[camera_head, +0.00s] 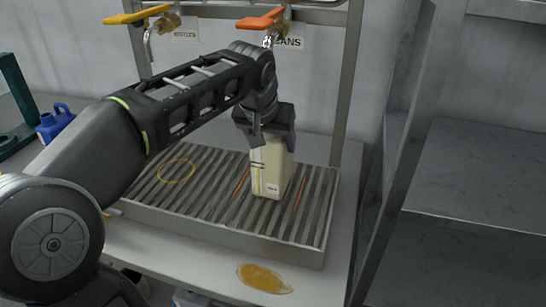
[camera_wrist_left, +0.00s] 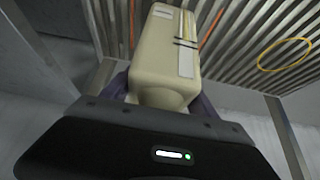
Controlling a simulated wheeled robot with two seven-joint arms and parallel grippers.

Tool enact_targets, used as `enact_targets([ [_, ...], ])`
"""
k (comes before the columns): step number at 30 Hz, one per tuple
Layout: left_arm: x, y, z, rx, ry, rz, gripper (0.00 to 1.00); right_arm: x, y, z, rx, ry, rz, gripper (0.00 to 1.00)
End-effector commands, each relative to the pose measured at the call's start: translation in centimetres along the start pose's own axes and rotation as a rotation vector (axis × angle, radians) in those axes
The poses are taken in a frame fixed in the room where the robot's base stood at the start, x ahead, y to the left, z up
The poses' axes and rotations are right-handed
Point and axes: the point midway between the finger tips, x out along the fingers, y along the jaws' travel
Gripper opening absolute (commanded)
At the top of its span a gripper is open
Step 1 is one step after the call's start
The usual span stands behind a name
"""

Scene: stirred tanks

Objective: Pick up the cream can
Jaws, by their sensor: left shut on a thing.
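The cream can (camera_head: 269,170) is a cream-coloured box-shaped container with a label near its base. It stands upright on the slatted drip tray (camera_head: 322,215) or just above it; I cannot tell if it touches. My left gripper (camera_head: 264,133) comes down from above and is shut on the can's upper part. In the left wrist view the can (camera_wrist_left: 165,62) sits between the fingers, its top close to the palm, with dark lines and a pale label on its side. My right gripper is not in view.
A yellow ring (camera_head: 176,171) and orange lines mark the slats. An amber puddle (camera_head: 264,278) lies in front. A blue jug (camera_head: 54,122) stands at left. Empty grey shelves (camera_head: 480,170) are at right.

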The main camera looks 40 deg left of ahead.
Motion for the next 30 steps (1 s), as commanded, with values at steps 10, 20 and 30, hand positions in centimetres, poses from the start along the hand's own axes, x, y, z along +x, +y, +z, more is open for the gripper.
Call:
enact_targets([
  [10,0.01,-0.03,0.0,0.0,0.0,-0.001,0.04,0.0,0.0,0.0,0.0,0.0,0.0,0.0],
  [20,-0.13,-0.02,-0.13,0.0,0.004,0.0,0.0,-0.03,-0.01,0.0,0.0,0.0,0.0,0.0],
  [30,-0.52,-0.05,-0.5,0.001,0.004,0.0,0.0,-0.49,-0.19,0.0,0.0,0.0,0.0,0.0],
])
